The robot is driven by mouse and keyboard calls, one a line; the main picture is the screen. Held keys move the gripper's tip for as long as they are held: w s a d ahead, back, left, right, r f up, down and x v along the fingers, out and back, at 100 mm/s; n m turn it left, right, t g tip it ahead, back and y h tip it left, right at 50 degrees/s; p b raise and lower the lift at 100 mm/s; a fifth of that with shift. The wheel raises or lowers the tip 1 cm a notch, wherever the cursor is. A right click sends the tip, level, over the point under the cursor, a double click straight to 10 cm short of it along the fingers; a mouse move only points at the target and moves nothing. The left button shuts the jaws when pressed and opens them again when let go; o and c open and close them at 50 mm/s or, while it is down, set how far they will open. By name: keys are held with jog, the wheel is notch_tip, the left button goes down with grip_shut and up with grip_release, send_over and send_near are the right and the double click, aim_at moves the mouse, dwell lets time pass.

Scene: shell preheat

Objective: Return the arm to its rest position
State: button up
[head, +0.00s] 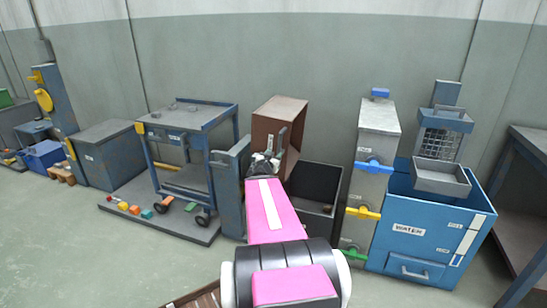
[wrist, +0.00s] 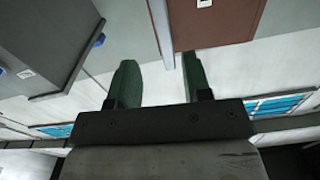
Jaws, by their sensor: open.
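My pink arm (head: 266,212) reaches forward from the bottom of the head view. My gripper (head: 266,157) is at its far end, in front of a brown open-fronted box (head: 282,108). In the wrist view my gripper (wrist: 160,75) shows two dark green fingers spread apart with nothing between them. A brown panel (wrist: 215,20) shows beyond the right finger. Whether the gripper touches the box cannot be told.
A dark open bin (head: 318,185) stands right of the arm, then a grey cabinet (head: 376,135) with coloured valve handles and a blue water tank (head: 415,230). A blue cart (head: 190,125) stands left. The floor at front left is clear.

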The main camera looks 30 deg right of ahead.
dwell(0.3)
jog(key=s+a+f+n+g+y, duration=0.2)
jog(key=a+f+n+g+y, duration=0.1)
jog(key=a, duration=0.9)
jog(key=s+a+f+n+g+y, duration=0.3)
jog(key=a+f+y, duration=0.3)
jog(key=a, duration=0.6)
jog(key=s+a+f+n+g+y, duration=0.2)
jog(key=a+f+n+g+y, duration=0.3)
jog(key=a+f, duration=0.3)
jog(key=a, duration=0.4)
jog(key=shift+s+a+f+n, duration=0.15)
jog(key=shift+s+a+n, duration=0.15)
jog(key=shift+s+a, duration=0.1)
